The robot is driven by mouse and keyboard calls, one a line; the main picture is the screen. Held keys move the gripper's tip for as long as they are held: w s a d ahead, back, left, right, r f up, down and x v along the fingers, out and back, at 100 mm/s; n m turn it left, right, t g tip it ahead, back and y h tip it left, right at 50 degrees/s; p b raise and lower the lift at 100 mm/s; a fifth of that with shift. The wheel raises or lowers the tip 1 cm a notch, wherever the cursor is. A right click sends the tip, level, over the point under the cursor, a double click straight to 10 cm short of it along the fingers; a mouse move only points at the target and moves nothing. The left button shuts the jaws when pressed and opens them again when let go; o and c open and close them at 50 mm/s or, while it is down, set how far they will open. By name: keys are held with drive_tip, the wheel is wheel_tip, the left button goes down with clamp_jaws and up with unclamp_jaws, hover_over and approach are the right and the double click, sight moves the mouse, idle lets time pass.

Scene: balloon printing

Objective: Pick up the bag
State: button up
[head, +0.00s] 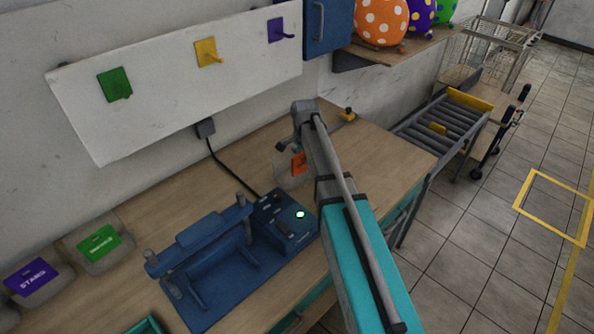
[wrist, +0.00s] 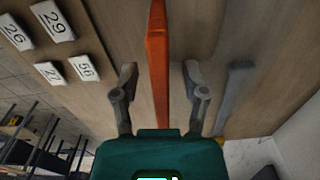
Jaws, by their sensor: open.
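My gripper (wrist: 159,70) is open in the wrist view, with one finger on each side of a thin upright orange piece (wrist: 158,60). Gaps show on both sides, so neither finger appears to touch it. In the head view, a pale bag (head: 285,178) with an orange label (head: 299,163) stands on the bench, partly hidden behind my arm. The orange piece looks like this label seen edge-on. Two other bags lie at the left, one with a green label (head: 99,243) and one with a purple label (head: 32,280).
A blue press (head: 228,262) with a green-lit button is on the bench (head: 195,195). A white board (head: 160,98) with coloured hooks hangs above it. A roller conveyor (head: 440,128) stands at the right. White number tags (wrist: 52,20) show in the wrist view.

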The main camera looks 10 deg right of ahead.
drive_tip(key=shift+f, duration=0.2)
idle(0.5)
clamp_jaws()
